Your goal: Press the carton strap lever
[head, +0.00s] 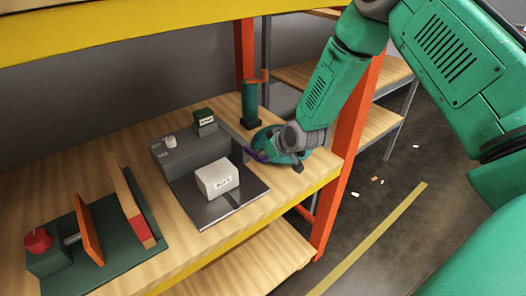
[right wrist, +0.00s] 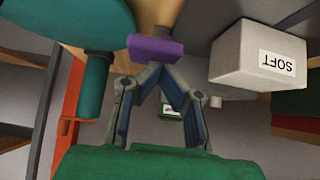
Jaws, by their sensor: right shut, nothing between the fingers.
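My right gripper (head: 262,151) reaches in from the right, low over the shelf at the right side of a grey machine (head: 186,152). Its fingers (right wrist: 154,68) meet in the right wrist view and hold nothing. A purple block (right wrist: 156,48) lies right at the fingertips; it shows as a small purple edge in the head view (head: 254,156). It may be the lever's end, but most of it is hidden in the head view, and I cannot tell whether the fingers touch it. A white carton (head: 217,179) marked SOFT sits on the machine's dark plate. My left gripper is not in view.
A green post (head: 250,100) with an orange bracket stands behind the gripper. An orange shelf upright (head: 349,140) is close to the right. A dark green fixture (head: 70,262) with a red knob and orange plate stands at the left. Bare wood lies between.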

